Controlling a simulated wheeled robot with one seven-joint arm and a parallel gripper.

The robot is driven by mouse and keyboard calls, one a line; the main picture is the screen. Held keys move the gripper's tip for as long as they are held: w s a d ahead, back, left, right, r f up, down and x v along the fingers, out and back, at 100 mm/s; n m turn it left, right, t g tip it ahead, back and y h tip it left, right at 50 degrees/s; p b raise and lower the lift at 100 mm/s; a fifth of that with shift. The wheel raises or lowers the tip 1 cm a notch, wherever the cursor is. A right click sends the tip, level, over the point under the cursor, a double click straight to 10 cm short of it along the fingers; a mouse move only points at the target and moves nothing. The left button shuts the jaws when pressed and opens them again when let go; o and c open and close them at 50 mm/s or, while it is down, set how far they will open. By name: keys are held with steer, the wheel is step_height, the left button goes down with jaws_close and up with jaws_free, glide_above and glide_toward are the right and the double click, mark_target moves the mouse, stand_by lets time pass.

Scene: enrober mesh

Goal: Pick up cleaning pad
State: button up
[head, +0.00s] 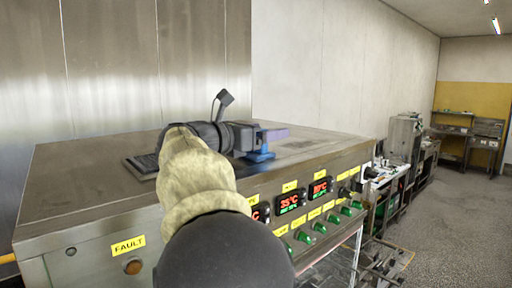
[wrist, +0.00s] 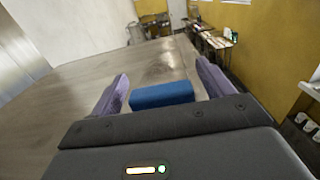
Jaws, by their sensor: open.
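The cleaning pad (wrist: 162,95) is a blue block lying on the steel top of the machine. In the wrist view it sits between the two purple fingers of my gripper (wrist: 160,90), with a gap showing on each side. My gripper is open. In the head view the pad (head: 260,156) shows as a blue patch just below my gripper (head: 274,134), partly hidden by it. I cannot tell how far the fingertips are above the steel top.
The machine's steel top (head: 85,160) is mostly clear around the pad. A dark grille (head: 143,166) lies to the left. The front panel carries red displays (head: 290,202), green knobs and a FAULT label (head: 128,245). A steel wall stands behind on the left.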

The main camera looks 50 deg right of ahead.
steer(key=shift+s+a, duration=0.1)
steer(key=shift+s, duration=0.05)
steer(key=c, duration=1.2)
steer(key=shift+o, duration=0.2)
steer(key=shift+r, duration=0.1)
step_height(320, 180, up, 10)
steer(key=shift+w, duration=0.2)
